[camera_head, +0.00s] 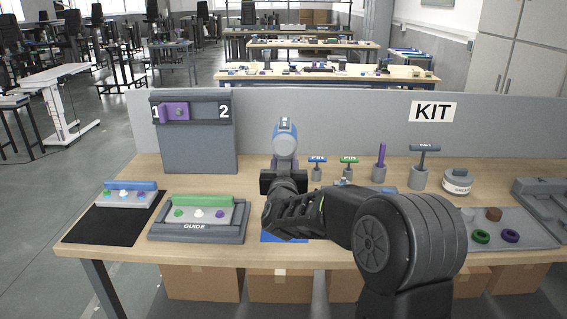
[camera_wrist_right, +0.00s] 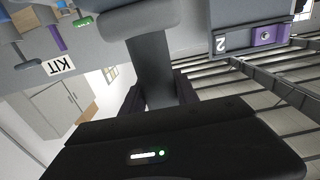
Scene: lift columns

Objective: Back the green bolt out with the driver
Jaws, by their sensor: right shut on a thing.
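My right gripper (camera_head: 284,180) is shut on a blue and grey tool, which looks like the driver (camera_head: 285,143), held up above the middle of the table. In the right wrist view a grey part of the tool (camera_wrist_right: 150,62) is between the fingers (camera_wrist_right: 158,95). A small green bolt-like piece (camera_head: 178,213) sits at the left on the GUIDE block, beside a white and a purple one. Another green piece (camera_head: 108,192) is on the block with the blue bar at far left. I cannot tell which is the green bolt. The tool tip is hidden. My left gripper is not in view.
A grey panel (camera_head: 198,147) marked 1 and 2 stands at the back left, with a purple block (camera_head: 175,112) at 1. T-handled tools, a purple peg (camera_head: 381,160) and a round container (camera_head: 457,181) stand right. A tray (camera_head: 532,237) holds rings. A black mat (camera_head: 100,226) lies left.

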